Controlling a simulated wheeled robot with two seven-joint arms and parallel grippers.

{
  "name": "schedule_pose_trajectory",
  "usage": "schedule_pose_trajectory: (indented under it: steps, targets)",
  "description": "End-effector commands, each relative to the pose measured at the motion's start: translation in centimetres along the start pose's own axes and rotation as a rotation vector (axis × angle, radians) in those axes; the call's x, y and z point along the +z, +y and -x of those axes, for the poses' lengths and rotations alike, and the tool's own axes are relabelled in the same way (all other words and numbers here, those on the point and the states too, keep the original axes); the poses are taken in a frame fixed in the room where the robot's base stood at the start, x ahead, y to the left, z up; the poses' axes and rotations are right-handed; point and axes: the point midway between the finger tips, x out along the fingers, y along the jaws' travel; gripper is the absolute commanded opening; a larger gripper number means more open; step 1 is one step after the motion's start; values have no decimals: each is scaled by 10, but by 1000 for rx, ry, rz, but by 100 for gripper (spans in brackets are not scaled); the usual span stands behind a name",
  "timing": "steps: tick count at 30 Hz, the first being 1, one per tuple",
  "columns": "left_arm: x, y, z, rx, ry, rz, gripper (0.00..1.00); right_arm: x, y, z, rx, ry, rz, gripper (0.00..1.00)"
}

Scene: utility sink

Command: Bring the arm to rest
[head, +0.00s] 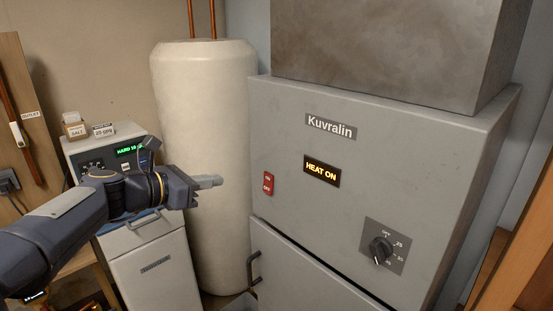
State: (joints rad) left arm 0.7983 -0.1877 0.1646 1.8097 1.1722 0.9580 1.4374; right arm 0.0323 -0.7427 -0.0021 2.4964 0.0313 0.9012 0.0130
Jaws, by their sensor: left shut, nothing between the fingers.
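My left arm comes in from the left edge at mid-height. Its gripper (208,182) points right, shut and empty, in front of the cream tank (204,120). Its tip appears a little left of the grey Kuvralin cabinet (290,130), with a gap in the picture between them. The cabinet carries a red switch (268,183), a lit "HEAT ON" display (322,171) and a black dial (381,250). My right gripper is not in view.
Behind my left arm stands a grey unit (155,268) with a green-lit display (130,150) and small boxes on top. A wooden board (20,90) is at the far left. A brown wooden edge (515,260) is at the right. A door handle (254,270) sticks out low on the cabinet.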

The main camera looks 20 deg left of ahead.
Motion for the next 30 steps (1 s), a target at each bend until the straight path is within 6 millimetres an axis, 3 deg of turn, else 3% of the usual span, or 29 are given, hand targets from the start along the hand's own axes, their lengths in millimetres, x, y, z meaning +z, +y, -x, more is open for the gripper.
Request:
schedule_pose_trajectory:
  steps: [5, 8, 11, 15, 18, 21, 24, 30]
  targets:
    - [-2, -9, -1, -14, 15, -42, 0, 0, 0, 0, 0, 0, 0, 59]
    - [-14, -41, -2, -73, 74, -223, 0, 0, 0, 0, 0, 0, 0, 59]
    - [-43, -96, 3, -195, 164, -575, 0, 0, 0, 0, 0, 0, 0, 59]
    - [-104, -171, 29, -447, 244, -1232, 0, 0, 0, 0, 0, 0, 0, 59]
    - [-149, -205, 53, -638, 239, -1697, 0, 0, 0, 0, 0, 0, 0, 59]
    - [-184, -221, 70, -791, 201, -2055, 0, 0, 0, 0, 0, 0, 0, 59]
    - [-205, -228, 80, -890, 165, -2277, 0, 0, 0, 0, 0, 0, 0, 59]
    - [-213, -229, 83, -932, 146, -2369, 0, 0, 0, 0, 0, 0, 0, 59]
